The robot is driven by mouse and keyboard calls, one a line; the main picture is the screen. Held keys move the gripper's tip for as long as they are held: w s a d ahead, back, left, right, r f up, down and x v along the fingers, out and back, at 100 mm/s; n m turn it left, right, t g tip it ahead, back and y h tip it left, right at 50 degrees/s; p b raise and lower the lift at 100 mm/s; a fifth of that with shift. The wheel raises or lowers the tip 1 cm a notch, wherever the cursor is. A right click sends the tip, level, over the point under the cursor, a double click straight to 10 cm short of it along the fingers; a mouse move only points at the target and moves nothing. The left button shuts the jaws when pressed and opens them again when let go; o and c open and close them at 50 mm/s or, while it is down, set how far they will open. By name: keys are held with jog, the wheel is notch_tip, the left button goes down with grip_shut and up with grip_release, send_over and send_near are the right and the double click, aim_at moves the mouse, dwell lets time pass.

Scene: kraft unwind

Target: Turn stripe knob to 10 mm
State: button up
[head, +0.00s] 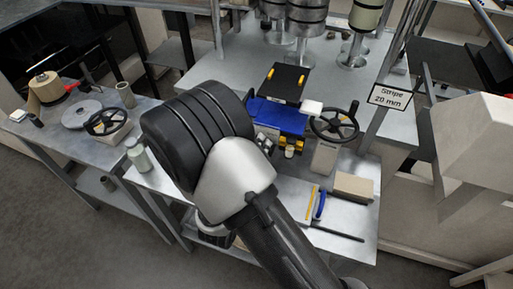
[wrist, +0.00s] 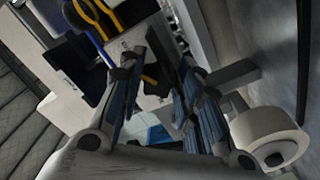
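A sign reading "Stripe 20 mm" (head: 390,95) stands at the right of the bench in the head view. A blue machine (head: 272,115) with a black, yellow-marked box (head: 284,83) sits mid-bench. Small knob-like parts, one yellowish (head: 290,152), show at its front; I cannot tell which is the stripe knob. A black and yellow part (wrist: 152,80) shows beyond the gap.
A black handwheel (head: 335,122) stands right of the blue machine, with a cardboard-coloured block (head: 353,187) nearer the front. A side table (head: 60,150) at left carries rolls and another handwheel (head: 105,122). In the wrist view a white roll-like part (wrist: 265,138) is close on the right.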

jog(key=o, duration=0.5)
jog(key=shift+s, duration=0.1)
jog(key=v, duration=1.1)
jog(key=shift+s+a, duration=0.1)
jog(key=shift+s, duration=0.3)
